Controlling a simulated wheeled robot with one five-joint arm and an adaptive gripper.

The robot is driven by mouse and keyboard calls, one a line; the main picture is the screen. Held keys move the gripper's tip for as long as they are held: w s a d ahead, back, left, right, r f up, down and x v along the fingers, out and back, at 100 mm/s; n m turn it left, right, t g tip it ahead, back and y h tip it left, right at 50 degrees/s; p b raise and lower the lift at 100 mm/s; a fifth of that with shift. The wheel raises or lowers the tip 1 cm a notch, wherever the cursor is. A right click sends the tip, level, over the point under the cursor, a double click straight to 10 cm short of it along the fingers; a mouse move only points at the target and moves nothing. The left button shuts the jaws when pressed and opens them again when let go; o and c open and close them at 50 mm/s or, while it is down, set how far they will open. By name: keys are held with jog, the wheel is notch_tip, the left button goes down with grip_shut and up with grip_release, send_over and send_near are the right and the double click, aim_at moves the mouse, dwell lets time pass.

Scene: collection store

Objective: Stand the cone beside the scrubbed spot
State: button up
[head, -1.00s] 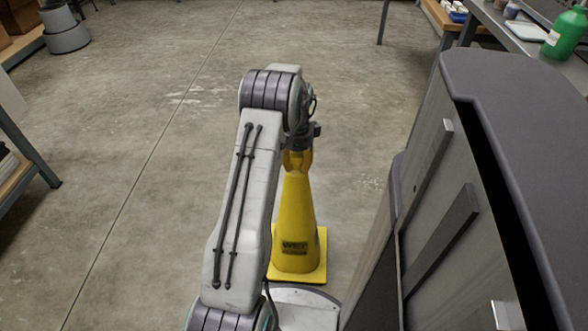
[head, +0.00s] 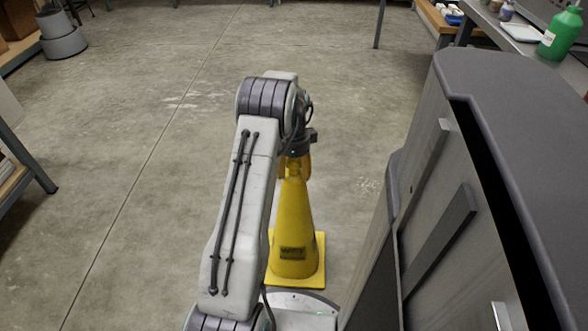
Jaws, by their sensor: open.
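The yellow cone (head: 293,225) with a square base and dark lettering stands upright on the concrete floor, just in front of my base and left of the grey cabinet. My gripper (head: 298,167) is open at the cone's top. One orange-yellow finger shows to the right of the tip, a little apart from it. The other finger is largely hidden behind my arm. Pale marks show on the floor (head: 183,102) farther back to the left, and fainter ones right of the cone (head: 370,186). I cannot tell which of these is the scrubbed spot.
The grey cabinet (head: 495,110) fills the right side, close to the cone. A bench with a green bottle (head: 562,35) stands at the back right. Shelving (head: 25,165) lines the left edge. The floor in the middle and left is clear.

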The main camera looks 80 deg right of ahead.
jog(key=shift+r, duration=0.1)
notch_tip(320, 180, up, 12)
jog(key=p, duration=0.3)
jog(key=shift+p, duration=0.3)
jog(key=shift+r, duration=0.1)
